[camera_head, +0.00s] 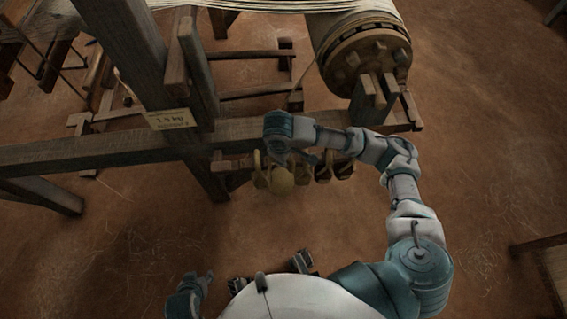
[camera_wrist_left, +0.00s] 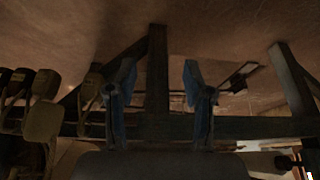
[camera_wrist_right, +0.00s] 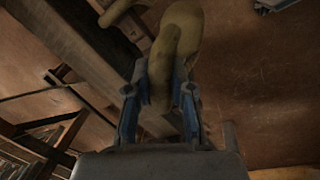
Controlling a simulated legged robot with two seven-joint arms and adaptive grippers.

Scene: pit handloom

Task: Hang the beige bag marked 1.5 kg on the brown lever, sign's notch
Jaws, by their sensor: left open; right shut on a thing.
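A beige bag (camera_head: 280,181) hangs below my right gripper (camera_head: 276,158) in the head view, close to the other bags. In the right wrist view my right gripper (camera_wrist_right: 160,100) is shut on the bag's curved neck (camera_wrist_right: 161,72); the bag's body (camera_wrist_right: 186,24) is beyond it. Its weight mark is not readable. A sign (camera_head: 170,118) reading 1.5 kg sits on the wooden frame at left. I cannot single out the brown lever or its notch. My left gripper (camera_head: 207,281) is low in the head view, away from the frame. The left wrist view shows it (camera_wrist_left: 160,92) open and empty.
Several similar bags (camera_head: 322,168) hang in a row under the loom's beam (camera_head: 85,153); some show in the left wrist view (camera_wrist_left: 44,121). A wooden upright (camera_head: 133,50) and a cloth roller (camera_head: 362,48) stand beyond.

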